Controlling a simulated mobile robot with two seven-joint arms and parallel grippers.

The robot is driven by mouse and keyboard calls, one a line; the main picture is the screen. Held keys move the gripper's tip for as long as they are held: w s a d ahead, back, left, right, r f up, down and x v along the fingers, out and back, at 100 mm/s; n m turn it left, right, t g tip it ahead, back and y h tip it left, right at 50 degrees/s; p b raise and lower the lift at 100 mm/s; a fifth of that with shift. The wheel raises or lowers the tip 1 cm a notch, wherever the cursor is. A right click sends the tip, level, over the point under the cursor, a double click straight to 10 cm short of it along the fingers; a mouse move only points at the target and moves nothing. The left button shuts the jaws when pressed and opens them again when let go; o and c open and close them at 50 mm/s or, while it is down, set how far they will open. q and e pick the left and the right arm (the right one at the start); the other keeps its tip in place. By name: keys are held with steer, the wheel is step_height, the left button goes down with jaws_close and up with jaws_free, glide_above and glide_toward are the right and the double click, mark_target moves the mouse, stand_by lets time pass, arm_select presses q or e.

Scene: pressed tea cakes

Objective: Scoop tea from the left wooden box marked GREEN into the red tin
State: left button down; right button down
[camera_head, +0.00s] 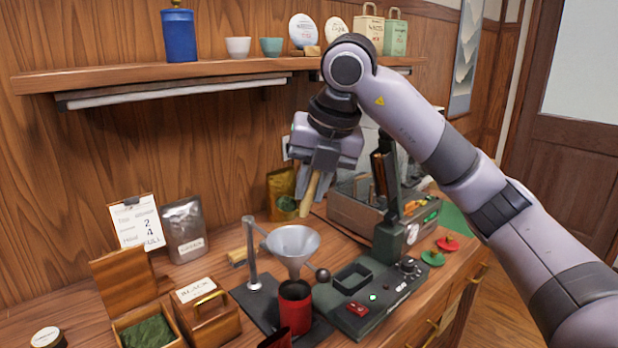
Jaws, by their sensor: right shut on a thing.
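My right gripper (318,172) is shut on a light wooden piece (307,196), which looks like a scoop or its handle. It points down and is held in the air above and behind the funnel (292,243). I cannot tell whether it carries tea. The red tin (295,312) stands under the funnel's spout; its inside is hidden. At the lower left, an open wooden box (117,322) holds green leaf tea (147,333), with its lid raised; no GREEN mark is readable on it. My left gripper is not in view.
A closed box marked BLACK (222,327) stands right of the open box. A metal stand (251,250) holds the funnel. A dark green machine (372,312) is to the right, with a grey crate (350,210) behind. A shelf (200,72) hangs above the counter.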

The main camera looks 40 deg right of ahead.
steer(key=shift+s+d+f+t, duration=0.1)
steer(key=shift+s+f+t, duration=0.25)
steer(key=shift+f+t, duration=0.35)
steer(key=shift+s+f+t, duration=0.25)
steer(key=shift+s+t, duration=0.1)
steer(key=shift+t, duration=0.75)
steer(key=f+t+b, duration=0.1)
steer(key=t+b, duration=0.1)
steer(key=b, duration=0.5)
steer(key=s+f+t+b, duration=0.1)
steer(key=f+t+b, duration=0.1)
steer(key=b, duration=0.6)
steer(key=f+t+y+b, duration=0.1)
steer(key=t+b, duration=0.3)
steer(key=b, duration=0.3)
steer(key=shift+s+f+b, duration=0.25)
steer(key=shift+b, duration=0.05)
